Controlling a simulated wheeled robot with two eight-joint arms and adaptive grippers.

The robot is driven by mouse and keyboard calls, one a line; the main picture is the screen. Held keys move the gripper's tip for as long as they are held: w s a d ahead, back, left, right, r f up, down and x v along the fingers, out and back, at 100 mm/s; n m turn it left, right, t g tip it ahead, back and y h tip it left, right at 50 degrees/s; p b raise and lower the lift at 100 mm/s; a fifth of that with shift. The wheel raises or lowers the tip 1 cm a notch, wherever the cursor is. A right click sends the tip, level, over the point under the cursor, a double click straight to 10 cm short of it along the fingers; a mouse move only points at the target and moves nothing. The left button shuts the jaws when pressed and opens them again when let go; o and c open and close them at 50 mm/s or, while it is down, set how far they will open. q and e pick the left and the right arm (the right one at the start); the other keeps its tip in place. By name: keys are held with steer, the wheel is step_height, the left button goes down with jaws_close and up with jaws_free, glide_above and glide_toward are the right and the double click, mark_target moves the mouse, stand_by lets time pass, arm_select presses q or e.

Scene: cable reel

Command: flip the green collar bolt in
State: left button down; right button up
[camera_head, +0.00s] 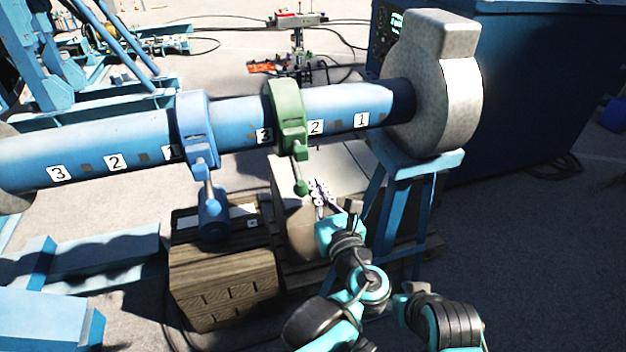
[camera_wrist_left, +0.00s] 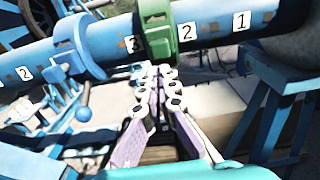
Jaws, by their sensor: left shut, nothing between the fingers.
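The green collar (camera_head: 287,108) sits around the blue shaft, close to the label 3 of the right-hand row. Its green bolt (camera_head: 300,168) hangs down from the collar's lower front and ends in a round green knob (camera_head: 302,187). In the left wrist view the green collar (camera_wrist_left: 157,30) is straight ahead of the fingers, and its bolt is hidden behind them or too blurred to make out. My left gripper (camera_head: 318,186) is shut and empty, just right of the knob; its fingers also show in the left wrist view (camera_wrist_left: 160,74). My right gripper is out of view.
A blue collar (camera_head: 194,125) with a hanging bolt (camera_head: 210,205) is on the shaft (camera_head: 345,103) to the left. A wooden crate (camera_head: 222,285) stands below. A blue stand (camera_head: 425,165) and grey end block (camera_head: 437,90) are at the right.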

arm_select(q)
steer(key=v, duration=0.5)
steer(key=s+a+f+n+g+b, duration=0.1)
steer(key=a+f+n+g+b, duration=0.3)
steer(key=a+f+n+b, duration=0.6)
steer(key=s+a+f+n+g+b, duration=0.2)
steer(key=a+f+n+g+b, duration=0.3)
steer(key=f, duration=0.9)
steer(key=s+a+f+n+h+b, duration=0.1)
steer(key=s+f+n+h+b, duration=0.1)
steer(key=s+f+n+b, duration=0.1)
steer(key=s+a+f+n+h+b, duration=0.1)
steer(key=s+a+f+n+b, duration=0.1)
steer(key=f+n+b, duration=0.3)
steer(key=s+a+f+n+g+h+b, duration=0.1)
steer(key=s+f+n+b, duration=0.3)
steer(key=f+n, duration=0.5)
step_height(320, 180, down, 2)
steer(key=shift+s+a+f+h, duration=0.25)
steer(key=shift+h, duration=0.55)
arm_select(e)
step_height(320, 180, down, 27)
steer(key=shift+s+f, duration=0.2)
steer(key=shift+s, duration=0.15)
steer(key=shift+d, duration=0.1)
